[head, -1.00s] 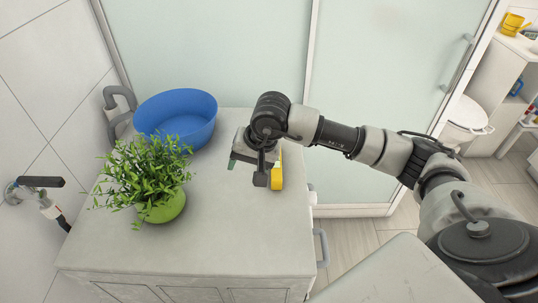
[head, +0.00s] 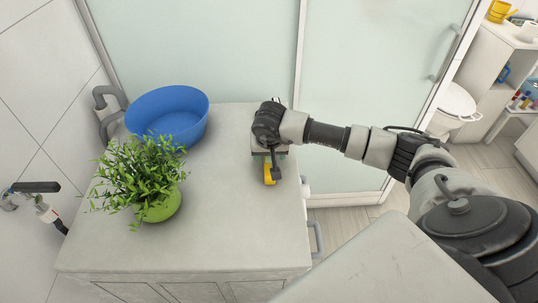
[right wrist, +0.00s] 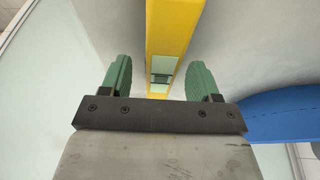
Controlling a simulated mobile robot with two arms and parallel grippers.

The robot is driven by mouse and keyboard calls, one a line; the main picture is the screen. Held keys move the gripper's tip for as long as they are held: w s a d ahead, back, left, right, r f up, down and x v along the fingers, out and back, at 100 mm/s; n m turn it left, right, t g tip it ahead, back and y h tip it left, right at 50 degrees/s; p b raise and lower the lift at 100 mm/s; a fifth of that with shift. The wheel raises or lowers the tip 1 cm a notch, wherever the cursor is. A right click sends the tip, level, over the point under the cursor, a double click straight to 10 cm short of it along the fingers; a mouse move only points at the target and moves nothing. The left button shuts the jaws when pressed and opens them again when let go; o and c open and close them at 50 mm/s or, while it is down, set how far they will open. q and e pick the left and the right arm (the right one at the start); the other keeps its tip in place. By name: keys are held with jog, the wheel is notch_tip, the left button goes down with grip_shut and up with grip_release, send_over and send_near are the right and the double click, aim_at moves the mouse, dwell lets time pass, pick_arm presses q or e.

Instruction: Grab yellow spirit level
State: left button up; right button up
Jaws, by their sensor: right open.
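The yellow spirit level (head: 270,174) lies on the cabinet top near its right edge, mostly hidden under my right gripper in the head view. In the right wrist view the yellow spirit level (right wrist: 173,25) runs between the two green fingers, with its vial window showing. My right gripper (right wrist: 159,80) is open, with a finger on each side of the level and a visible gap to both. In the head view my right gripper (head: 270,155) is over the level. My left gripper is not in view.
A blue basin (head: 168,113) and a plant in a green pot (head: 160,207) stand on the left of the cabinet top (head: 225,230). The basin also shows in the right wrist view (right wrist: 285,117). The front middle of the top is clear. A frosted glass door (head: 220,50) stands behind.

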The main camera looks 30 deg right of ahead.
jog(key=shift+w+f, duration=0.2)
jog(key=shift+f, duration=0.4)
jog(key=c, duration=1)
jog(key=shift+r, duration=0.15)
jog(key=shift+c, duration=0.2)
